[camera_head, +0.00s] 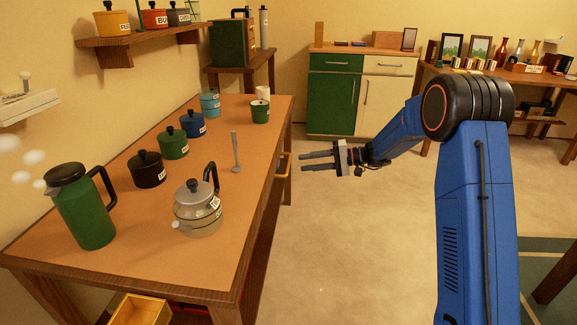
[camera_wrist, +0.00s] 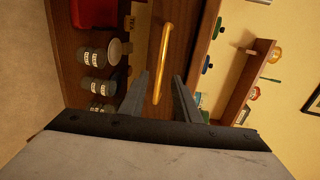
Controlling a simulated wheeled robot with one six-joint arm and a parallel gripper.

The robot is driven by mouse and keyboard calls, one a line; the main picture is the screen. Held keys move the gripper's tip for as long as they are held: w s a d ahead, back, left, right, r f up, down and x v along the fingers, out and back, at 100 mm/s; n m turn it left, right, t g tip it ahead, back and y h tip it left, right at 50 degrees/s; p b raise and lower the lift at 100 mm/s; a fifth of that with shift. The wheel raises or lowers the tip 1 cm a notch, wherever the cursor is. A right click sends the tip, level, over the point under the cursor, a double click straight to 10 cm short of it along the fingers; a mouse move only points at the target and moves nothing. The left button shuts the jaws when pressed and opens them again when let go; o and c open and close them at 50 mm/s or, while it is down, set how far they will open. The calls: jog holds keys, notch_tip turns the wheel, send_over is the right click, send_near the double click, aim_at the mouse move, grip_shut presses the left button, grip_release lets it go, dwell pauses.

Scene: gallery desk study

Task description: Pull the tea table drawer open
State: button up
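The tea table (camera_head: 262,150) is a long wooden table on the left of the head view. Its drawer handle (camera_head: 285,164) is a brass bar on the right side. In the wrist view the handle (camera_wrist: 163,60) shows as a long gold bar against the dark drawer front (camera_wrist: 184,42). The drawer looks shut. My gripper (camera_head: 302,162) is open and empty, its fingers pointing left at the handle from a short way off. In the wrist view my gripper (camera_wrist: 161,82) has the near end of the bar showing between its fingers; contact cannot be told.
A green jug (camera_head: 82,208), a glass teapot (camera_head: 198,208), several lidded pots and a spoon (camera_head: 235,152) stand or lie on the tabletop. Below, the wrist view shows a shelf with jars (camera_wrist: 92,57) and a red thing (camera_wrist: 95,12). The floor (camera_head: 330,230) right of the table is clear.

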aim_at(288, 163)
jog(key=x, duration=0.7)
jog(key=shift+a+f, duration=0.1)
jog(key=shift+a, duration=0.25)
jog(key=shift+c, duration=0.5)
grip_shut()
